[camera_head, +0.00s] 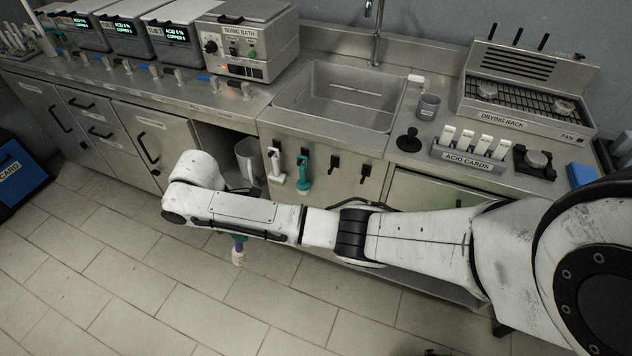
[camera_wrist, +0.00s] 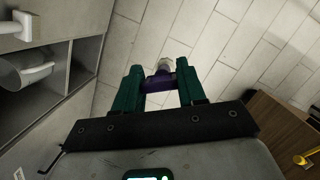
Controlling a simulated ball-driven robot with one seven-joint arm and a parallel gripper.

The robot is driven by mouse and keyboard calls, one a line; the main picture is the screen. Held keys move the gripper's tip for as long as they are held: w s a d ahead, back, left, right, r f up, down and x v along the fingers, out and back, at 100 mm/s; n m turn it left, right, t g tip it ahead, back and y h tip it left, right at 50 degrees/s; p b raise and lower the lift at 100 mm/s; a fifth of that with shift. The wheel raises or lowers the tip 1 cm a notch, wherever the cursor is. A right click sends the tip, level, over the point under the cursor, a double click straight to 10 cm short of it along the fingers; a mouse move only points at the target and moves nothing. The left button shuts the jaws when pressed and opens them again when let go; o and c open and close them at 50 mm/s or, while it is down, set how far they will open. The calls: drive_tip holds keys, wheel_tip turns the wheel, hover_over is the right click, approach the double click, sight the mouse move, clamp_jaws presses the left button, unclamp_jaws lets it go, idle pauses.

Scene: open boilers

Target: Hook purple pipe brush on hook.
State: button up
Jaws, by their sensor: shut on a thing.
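The purple pipe brush (camera_wrist: 158,83) is between the teal fingers of my gripper (camera_wrist: 160,78) in the wrist view, with a whitish end sticking out past them. In the head view the purple brush (camera_head: 238,248) hangs below the end of my arm, its pale end down over the floor; the arm hides much of the gripper. Two empty black hooks, one (camera_head: 335,163) left and one (camera_head: 366,168) right, are on the panel under the sink. A white brush (camera_head: 275,168) and a teal brush (camera_head: 303,172) hang to their left. The held brush is apart from the hooks.
The sink (camera_head: 338,95) is above the hooks. An open shelf with a grey jug (camera_head: 248,160) lies left of the hanging brushes. A drying rack (camera_head: 520,105) and acid cards (camera_head: 470,148) stand on the right counter. The tiled floor (camera_head: 150,290) in front is clear.

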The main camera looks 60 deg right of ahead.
sight(331, 168)
drive_tip(key=shift+s+d+f+n+t+y+b, duration=0.5)
drive_tip(key=shift+s+d+n, duration=1.4)
drive_tip(key=shift+d, duration=3.05)
drive_tip(key=shift+s+d+f+n+t+y+b, duration=0.15)
drive_tip(key=shift+s+d+n+b, duration=1.2)
drive_tip(key=shift+d, duration=3.65)
drive_tip(key=shift+s+d+f+n+t+y+b, duration=0.1)
drive_tip(key=shift+s+d+f+n+t+y, duration=0.25)
drive_tip(key=shift+s+d+n, duration=3.35)
drive_tip(key=w+d+m, duration=0.2)
drive_tip(key=d, duration=0.1)
drive_tip(key=shift+w+f+m+b, duration=0.2)
drive_tip(key=shift+w+m+b, duration=0.15)
drive_tip(key=shift+b, duration=0.05)
drive_tip(key=shift+d, duration=0.1)
drive_tip(key=shift+f, duration=0.15)
drive_tip(key=shift+w, duration=0.1)
drive_tip(key=o, duration=1.1)
